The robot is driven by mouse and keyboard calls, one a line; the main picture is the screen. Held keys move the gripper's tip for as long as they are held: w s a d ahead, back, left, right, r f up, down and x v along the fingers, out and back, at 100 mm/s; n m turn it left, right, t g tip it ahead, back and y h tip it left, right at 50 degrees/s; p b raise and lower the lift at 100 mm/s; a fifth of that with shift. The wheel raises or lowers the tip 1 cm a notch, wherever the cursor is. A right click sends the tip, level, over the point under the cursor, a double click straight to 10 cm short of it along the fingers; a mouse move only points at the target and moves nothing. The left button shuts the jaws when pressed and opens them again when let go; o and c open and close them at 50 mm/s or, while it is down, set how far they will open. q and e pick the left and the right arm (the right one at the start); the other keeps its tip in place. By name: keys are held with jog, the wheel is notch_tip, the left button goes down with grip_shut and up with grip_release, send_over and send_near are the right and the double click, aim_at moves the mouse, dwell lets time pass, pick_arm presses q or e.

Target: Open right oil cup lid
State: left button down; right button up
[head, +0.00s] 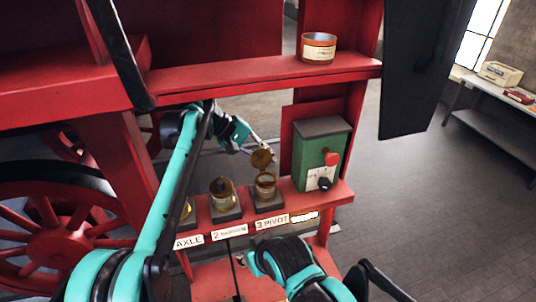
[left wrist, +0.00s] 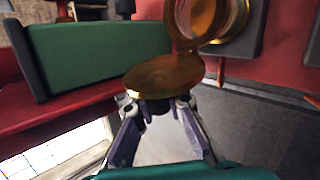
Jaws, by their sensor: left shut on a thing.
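My left gripper (head: 262,145) is shut on the lid's edge from behind. In the left wrist view the lid (left wrist: 165,75) lies at the fingertips (left wrist: 160,103), with the open cup (left wrist: 208,18) beyond it. My right arm is low in the head view; its fingers are not clear.
The middle oil cup (head: 224,194) stands left, and another is partly hidden behind my left arm. A green control box (head: 320,153) with a red knob stands close on the right. An orange tin (head: 319,48) sits on the upper red beam (head: 250,77).

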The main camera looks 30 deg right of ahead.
pick_arm(q)
jog(key=shift+f, duration=0.2)
dwell(0.3)
jog(key=c, duration=1.6)
grip_release()
jog(key=shift+r, duration=0.15)
